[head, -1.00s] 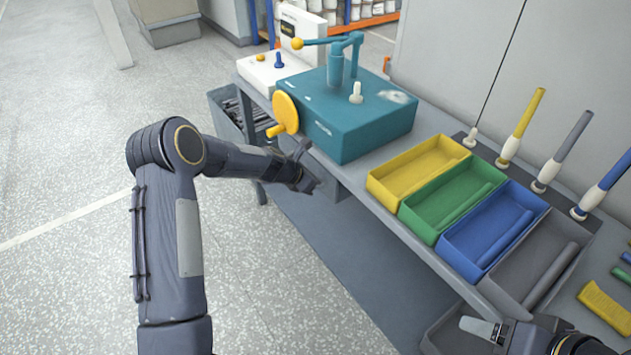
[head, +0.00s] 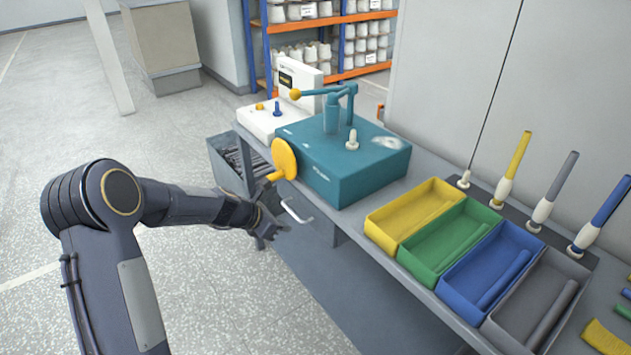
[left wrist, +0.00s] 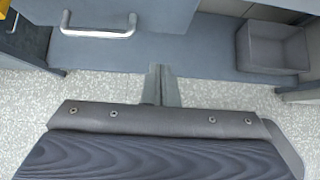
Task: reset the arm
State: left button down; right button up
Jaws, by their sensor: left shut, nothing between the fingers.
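My left arm comes in from the left in the head view. Its gripper (head: 272,228) is in front of the workbench, below the yellow crank handle of the teal machine (head: 345,170). It looks clear of the bench. In the left wrist view the two fingers (left wrist: 161,84) are together with nothing between them, above the speckled floor and grey bench front. My right gripper is not in view.
Yellow (head: 375,222), green (head: 407,258), blue (head: 447,289) and grey (head: 492,326) trays line the bench. Bobbins on spindles, including a yellow one (head: 515,165), stand behind them. A metal drawer handle (head: 298,212) is close to my left gripper. Floor (head: 215,310) is free at left.

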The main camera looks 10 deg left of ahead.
pick_arm(q)
jog(key=s+d+r+m+p, duration=0.2)
jog(key=s+r+m+p, duration=0.1)
jog(key=s+r+m, duration=1.05)
jog(key=s+r+m+y+p, duration=0.1)
jog(key=s+r+m, duration=0.2)
jog(key=s+m, duration=0.3)
jog(key=s+r+m+g+y+p, duration=0.1)
jog(key=s+m, duration=0.5)
jog(key=s, duration=1.1)
notch_tip(320, 180, up, 2)
jog(key=shift+d+m+p, duration=0.35)
jog(key=shift+p, duration=0.3)
